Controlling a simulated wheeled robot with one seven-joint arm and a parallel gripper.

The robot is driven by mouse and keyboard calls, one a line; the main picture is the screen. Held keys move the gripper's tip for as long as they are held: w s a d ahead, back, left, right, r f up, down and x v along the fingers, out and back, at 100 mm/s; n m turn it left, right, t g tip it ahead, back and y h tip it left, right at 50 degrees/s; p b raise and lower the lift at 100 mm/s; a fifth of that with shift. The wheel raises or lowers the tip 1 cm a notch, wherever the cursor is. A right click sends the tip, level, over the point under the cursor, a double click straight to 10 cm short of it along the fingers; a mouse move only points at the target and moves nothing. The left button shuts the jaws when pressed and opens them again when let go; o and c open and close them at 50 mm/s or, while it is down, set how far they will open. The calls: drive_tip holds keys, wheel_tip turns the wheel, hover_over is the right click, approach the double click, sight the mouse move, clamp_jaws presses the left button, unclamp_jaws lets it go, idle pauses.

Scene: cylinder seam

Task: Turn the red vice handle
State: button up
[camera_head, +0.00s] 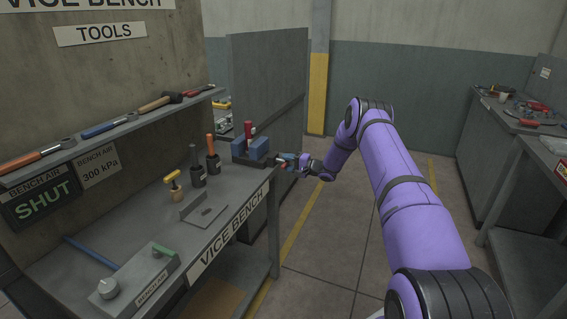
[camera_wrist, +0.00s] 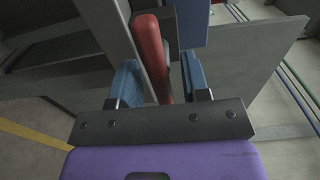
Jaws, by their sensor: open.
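The vice (camera_head: 252,160) has blue jaws and stands at the far right corner of the bench. In the wrist view a red bar (camera_wrist: 152,50), which looks like the vice handle, runs between the blue fingers of my gripper (camera_wrist: 160,85). The fingers are apart, with a gap visible on the right side of the bar; contact on the left is unclear. A red upright piece (camera_head: 248,130) shows at the vice jaws.
The bench (camera_head: 145,225) holds tools in dark holders (camera_head: 213,165), a yellow-handled tool (camera_head: 173,181) and a grey box with a green lever (camera_head: 135,277). A shelf (camera_head: 110,133) with tools runs above. A grey partition (camera_head: 268,80) stands behind the vice.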

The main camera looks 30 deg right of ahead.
drive_tip(key=shift+x, duration=1)
clamp_jaws()
drive_tip(key=shift+m, duration=0.3)
drive_tip(key=m, duration=1.1)
